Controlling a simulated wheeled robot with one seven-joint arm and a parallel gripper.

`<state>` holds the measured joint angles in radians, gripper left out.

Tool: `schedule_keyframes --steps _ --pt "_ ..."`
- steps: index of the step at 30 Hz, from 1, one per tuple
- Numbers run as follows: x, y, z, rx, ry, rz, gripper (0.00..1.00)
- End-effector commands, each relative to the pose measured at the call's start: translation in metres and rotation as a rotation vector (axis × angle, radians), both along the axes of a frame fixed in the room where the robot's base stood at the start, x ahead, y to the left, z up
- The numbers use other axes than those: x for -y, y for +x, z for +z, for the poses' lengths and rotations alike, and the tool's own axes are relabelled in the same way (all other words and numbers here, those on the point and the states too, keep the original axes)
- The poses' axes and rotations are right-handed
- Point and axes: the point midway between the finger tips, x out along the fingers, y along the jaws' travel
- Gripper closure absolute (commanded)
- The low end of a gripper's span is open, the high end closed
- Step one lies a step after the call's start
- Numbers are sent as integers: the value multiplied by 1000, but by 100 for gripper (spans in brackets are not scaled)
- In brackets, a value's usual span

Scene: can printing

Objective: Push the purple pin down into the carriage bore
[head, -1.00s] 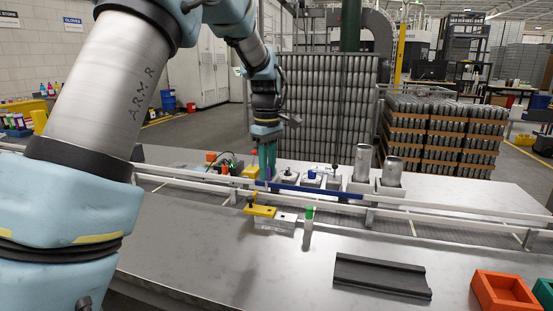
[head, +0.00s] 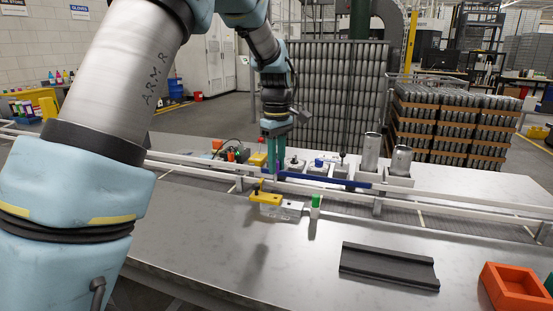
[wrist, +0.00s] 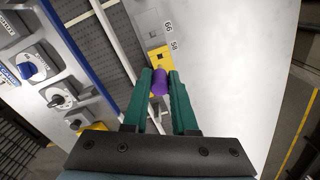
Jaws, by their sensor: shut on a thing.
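My gripper (wrist: 160,83) is shut on the purple pin (wrist: 160,84), which shows between its two green fingers in the wrist view. In the head view my gripper (head: 273,172) is small, behind the white rail. Beyond the pin in the wrist view lies a yellow part (wrist: 163,63) with a small dark knob or hole, joined to a grey block marked with numbers (wrist: 147,24). In the head view the yellow part (head: 266,198) has a black knob and adjoins the pale block (head: 290,208). I cannot make out the bore or whether the pin touches it.
A blue rail (head: 330,181) and white rails run beside the gripper. Several knobbed grey fixtures (head: 318,167) stand behind them. A green-topped cylinder (head: 315,203), a dark channel tray (head: 389,265) and an orange bin (head: 516,286) are on the front bench. Its middle is clear.

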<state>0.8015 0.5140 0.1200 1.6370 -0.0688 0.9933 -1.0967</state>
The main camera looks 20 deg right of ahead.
Motion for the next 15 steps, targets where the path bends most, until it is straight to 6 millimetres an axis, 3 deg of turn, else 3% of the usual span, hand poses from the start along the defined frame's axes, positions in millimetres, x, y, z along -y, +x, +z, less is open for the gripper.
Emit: schedule_keyframes --steps 6,15 --pt "0 0 -24 -1 2 0 100" --pt "0 0 -36 -1 0 0 100"
